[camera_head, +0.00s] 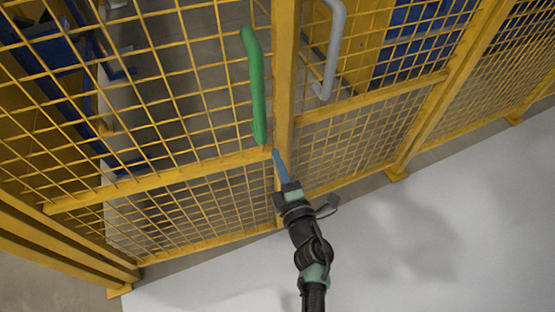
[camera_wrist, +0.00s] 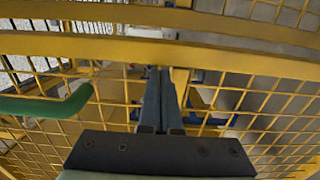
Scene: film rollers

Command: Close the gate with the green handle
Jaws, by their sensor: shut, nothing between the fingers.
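The yellow mesh gate (camera_head: 165,176) with the green handle (camera_head: 254,85) stands at the left in the head view, close to the yellow upright (camera_head: 285,70). I cannot tell whether a gap is left between them. My gripper (camera_head: 278,153), with blue fingers, is just below and right of the handle's lower end, near the gate's edge. In the wrist view the fingers (camera_wrist: 161,70) are together and empty, pointing at a yellow bar (camera_wrist: 215,57). Contact is unclear. The green handle (camera_wrist: 48,105) lies left of them, apart from the fingers.
A grey handle (camera_head: 332,50) is on the neighbouring mesh panel (camera_head: 350,135) to the right. More yellow fence runs off to the right, with a post foot (camera_head: 397,174) on the floor. Blue equipment (camera_head: 50,50) is behind the mesh. The pale floor (camera_head: 430,230) in front is clear.

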